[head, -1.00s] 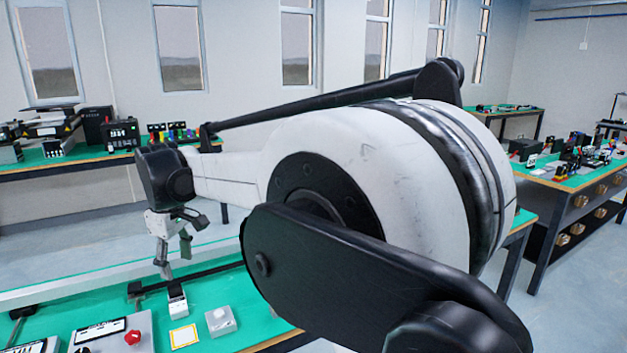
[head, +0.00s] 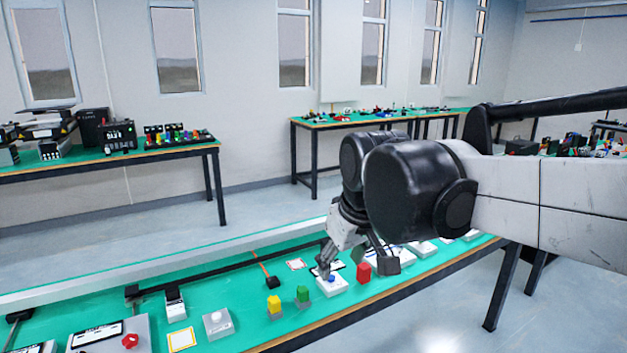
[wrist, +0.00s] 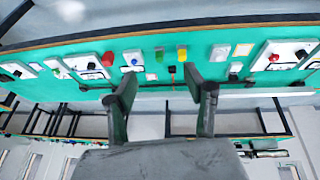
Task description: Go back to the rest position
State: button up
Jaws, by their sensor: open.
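My gripper (head: 342,262) hangs low over the green table (head: 240,290), near a white box with a blue button (head: 332,286). In the wrist view my gripper (wrist: 164,92) shows two dark fingers spread apart with nothing between them. A red block (head: 364,273) stands just right of the blue-button box. A green block (head: 302,295) and a yellow block (head: 274,307) stand to its left. I cannot tell whether any fingertip touches the box or the table. My arm comes in from the right and hides part of the table behind it.
A white-button box (head: 218,323) and a panel with a red knob (head: 130,341) sit at the front left. A dark rail (head: 200,277) runs along the table's back. Another bench (head: 110,160) with equipment stands at the back left. Open floor lies between the tables.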

jog(key=s+d+f+m+t, duration=0.1)
jog(key=s+d+f+m, duration=0.2)
jog(key=s+d, duration=0.4)
jog(key=s+d+f+m+t+h, duration=0.1)
jog(key=s+d+f+m, duration=0.2)
jog(key=s+d+f, duration=0.2)
jog(key=s+d, duration=0.3)
jog(key=shift+f+t, duration=0.25)
jog(key=shift+t, duration=0.05)
dwell(0.9)
